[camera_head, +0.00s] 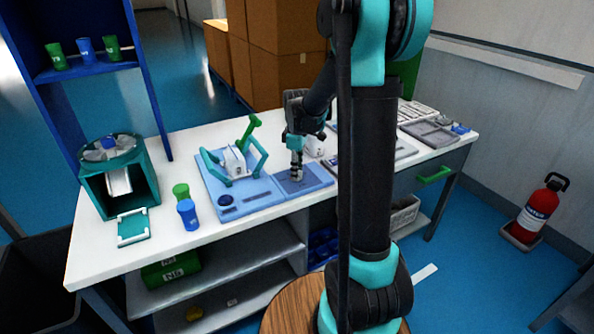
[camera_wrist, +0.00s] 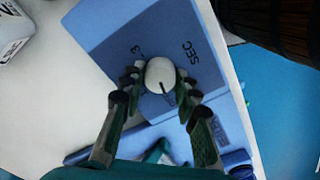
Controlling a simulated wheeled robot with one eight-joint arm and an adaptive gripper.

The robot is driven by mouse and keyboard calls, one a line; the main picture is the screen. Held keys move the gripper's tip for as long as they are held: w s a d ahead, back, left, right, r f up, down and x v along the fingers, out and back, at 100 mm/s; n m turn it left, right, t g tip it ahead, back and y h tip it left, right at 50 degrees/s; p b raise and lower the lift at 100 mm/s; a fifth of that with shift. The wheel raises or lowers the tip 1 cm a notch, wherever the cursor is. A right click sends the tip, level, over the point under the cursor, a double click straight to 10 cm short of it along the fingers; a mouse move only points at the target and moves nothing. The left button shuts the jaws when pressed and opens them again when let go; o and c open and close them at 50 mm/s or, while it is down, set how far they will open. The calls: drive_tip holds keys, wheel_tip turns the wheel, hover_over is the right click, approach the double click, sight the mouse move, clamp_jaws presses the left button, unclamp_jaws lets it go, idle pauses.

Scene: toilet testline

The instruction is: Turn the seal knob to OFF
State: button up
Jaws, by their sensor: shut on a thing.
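The seal knob (camera_wrist: 159,71) is a round white knob with a dark line on its lower part in the wrist view. It sits on a blue panel (camera_wrist: 185,25) with "3" printed to its upper left and "SEC" to its right. An OFF label is not readable. My gripper (camera_wrist: 161,84) has one fingertip on each side of the knob and is shut on it. In the head view my gripper (camera_head: 296,177) points down at the blue panel (camera_head: 318,176), and the knob is hidden by its fingers.
A light-blue base with a teal-handled fixture (camera_head: 235,160) stands just left of my gripper. Grey trays (camera_head: 428,131) lie at the right.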

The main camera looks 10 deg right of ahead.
drive_tip(key=o, duration=1.2)
drive_tip(key=shift+c, duration=0.2)
drive_tip(key=shift+r, duration=0.1)
wheel_tip(320, 180, up, 12)
drive_tip(key=s+d+f+m+t, duration=0.2)
drive_tip(key=s+f+m, duration=0.4)
drive_tip(key=s, duration=0.5)
drive_tip(key=s+d+f+m+t, duration=0.2)
drive_tip(key=s+f+m, duration=0.4)
drive_tip(key=s+f, duration=0.3)
drive_tip(key=shift+s+m, duration=0.4)
drive_tip(key=shift+s, duration=0.7)
